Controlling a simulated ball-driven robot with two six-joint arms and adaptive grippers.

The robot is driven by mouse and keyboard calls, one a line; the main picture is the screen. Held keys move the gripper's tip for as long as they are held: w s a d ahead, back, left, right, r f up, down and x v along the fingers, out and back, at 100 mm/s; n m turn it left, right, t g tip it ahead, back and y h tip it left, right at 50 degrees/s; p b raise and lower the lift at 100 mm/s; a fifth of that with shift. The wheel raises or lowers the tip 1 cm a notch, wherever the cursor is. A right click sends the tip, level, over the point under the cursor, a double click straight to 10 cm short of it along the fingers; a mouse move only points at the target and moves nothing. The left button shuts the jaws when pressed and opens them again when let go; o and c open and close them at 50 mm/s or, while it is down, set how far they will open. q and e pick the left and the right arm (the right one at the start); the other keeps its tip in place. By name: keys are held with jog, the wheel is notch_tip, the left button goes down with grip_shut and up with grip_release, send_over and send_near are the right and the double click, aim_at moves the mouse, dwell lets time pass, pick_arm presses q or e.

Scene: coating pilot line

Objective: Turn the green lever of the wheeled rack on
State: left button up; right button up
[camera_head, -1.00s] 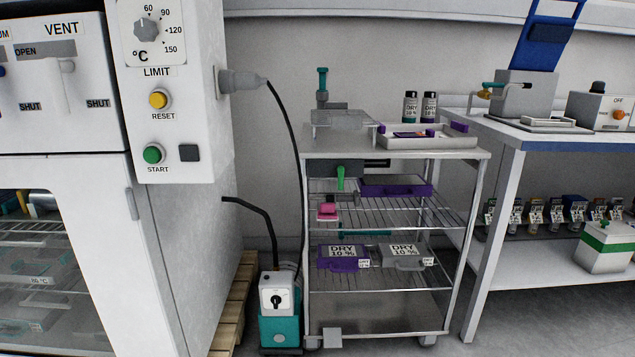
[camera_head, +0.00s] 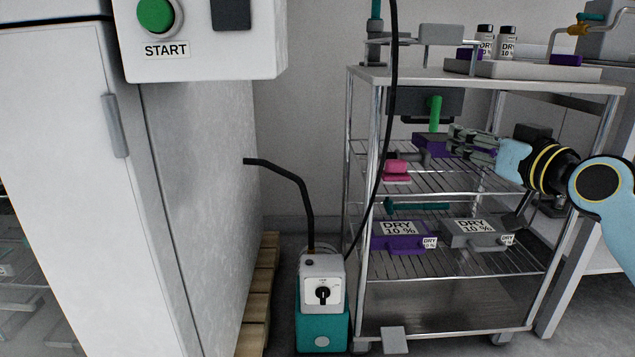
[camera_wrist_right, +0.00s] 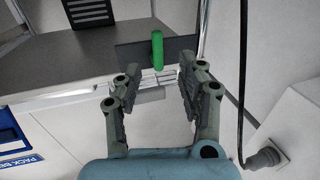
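The wheeled rack (camera_head: 365,85) stands right of centre in the head view. Its green lever (camera_head: 434,113) is roughly upright against a dark plate (camera_head: 405,104) just under the top shelf. My right gripper (camera_head: 453,141) comes in from the right, its fingers near the lever's lower end. In the right wrist view, the gripper (camera_wrist_right: 155,78) is open and empty, with the green lever (camera_wrist_right: 157,49) just beyond the gap between its fingertips. I see no clear contact. My left gripper is not in view.
The rack's shelves hold a pink block (camera_head: 397,168), a purple box (camera_head: 398,240) and a grey box (camera_head: 476,236). A black cable (camera_head: 388,120) hangs in front of the rack's left side. A teal pump unit (camera_head: 321,325) stands left of it. A bench is on the right.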

aim_at(437, 124)
jog(key=b+x, duration=0.1)
jog(key=x, duration=0.4)
jog(key=b+x, duration=0.2)
jog(key=x, duration=0.3)
jog(key=shift+w+d+r+b, duration=0.1)
jog(key=shift+w+d+b, duration=0.05)
jog(key=shift+w+b, duration=0.15)
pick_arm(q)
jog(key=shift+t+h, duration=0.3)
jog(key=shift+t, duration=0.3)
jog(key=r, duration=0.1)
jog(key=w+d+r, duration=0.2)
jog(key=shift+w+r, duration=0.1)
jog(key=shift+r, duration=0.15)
pick_arm(e)
jog(key=shift+w+r, duration=0.1)
jog(key=shift+w, duration=0.15)
grip_shut()
